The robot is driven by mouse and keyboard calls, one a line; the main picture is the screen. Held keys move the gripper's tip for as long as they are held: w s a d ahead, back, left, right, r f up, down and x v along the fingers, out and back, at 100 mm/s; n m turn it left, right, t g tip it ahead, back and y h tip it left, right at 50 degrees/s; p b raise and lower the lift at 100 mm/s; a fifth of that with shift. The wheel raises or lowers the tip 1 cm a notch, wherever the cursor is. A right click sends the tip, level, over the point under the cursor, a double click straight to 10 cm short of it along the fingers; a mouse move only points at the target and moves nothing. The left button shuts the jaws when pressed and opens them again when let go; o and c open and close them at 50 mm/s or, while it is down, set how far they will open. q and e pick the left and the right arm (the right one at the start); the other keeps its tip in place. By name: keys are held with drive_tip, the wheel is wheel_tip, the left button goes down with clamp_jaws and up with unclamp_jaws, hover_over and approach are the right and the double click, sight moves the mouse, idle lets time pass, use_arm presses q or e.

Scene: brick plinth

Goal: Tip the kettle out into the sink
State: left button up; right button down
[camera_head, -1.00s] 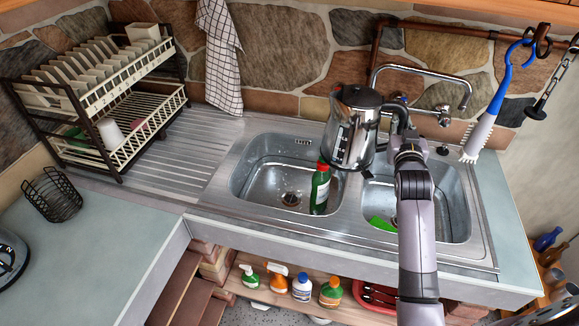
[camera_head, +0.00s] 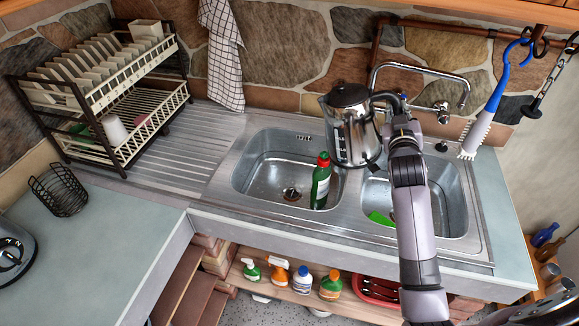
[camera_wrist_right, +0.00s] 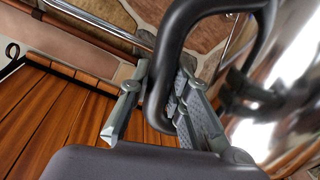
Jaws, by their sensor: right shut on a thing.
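The kettle (camera_head: 352,128), shiny steel with a black lid and a level window, is held in the air above the divider between the two basins of the steel sink (camera_head: 258,160). It leans slightly, lid and spout toward the left. My right gripper (camera_head: 396,118) is shut on its black handle at the kettle's right side. The right wrist view shows the handle (camera_wrist_right: 168,75) between the fingers (camera_wrist_right: 158,105), with the blurred steel body (camera_wrist_right: 285,95) at right. No liquid is seen leaving the spout. My left gripper is not in view.
A green bottle with a red cap (camera_head: 321,182) stands in the left basin by the divider, just below left of the kettle. A green item (camera_head: 378,218) lies in the right basin. The tap (camera_head: 420,72) is behind. A dish rack (camera_head: 105,95) stands left.

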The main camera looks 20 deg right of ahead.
sight(370, 102)
drive_tip(key=shift+w+a+r+n+p, duration=0.2)
drive_tip(key=shift+r+n, duration=0.05)
drive_tip(key=shift+r, duration=0.25)
drive_tip(key=shift+w+a+r+n+p, duration=0.15)
drive_tip(key=shift+w+a+r+n, duration=0.1)
drive_tip(key=shift+r, duration=0.2)
drive_tip(key=shift+a+f+n, duration=0.2)
drive_tip(key=shift+n, duration=0.1)
drive_tip(key=shift+w+a+r+n+b, duration=0.1)
drive_tip(key=shift+a+r+n+b, duration=0.05)
drive_tip(key=shift+a+n+b, duration=0.3)
drive_tip(key=shift+w+a+r+n+p, duration=0.35)
drive_tip(key=shift+w+a+n, duration=0.15)
drive_tip(key=shift+a, duration=0.1)
drive_tip(key=shift+w+a+r+n+p, duration=0.35)
drive_tip(key=shift+w+a+n, duration=0.1)
drive_tip(key=shift+a, duration=0.1)
drive_tip(key=shift+a+f+n, duration=0.1)
drive_tip(key=shift+a+n, duration=0.55)
drive_tip(key=shift+n, duration=0.15)
drive_tip(key=shift+w+a+f+n+b, duration=0.2)
drive_tip(key=shift+w+a+n+b, duration=0.1)
drive_tip(key=shift+w+n+b, duration=0.1)
drive_tip(key=shift+w+a+n, duration=0.25)
drive_tip(key=shift+a+n, duration=0.05)
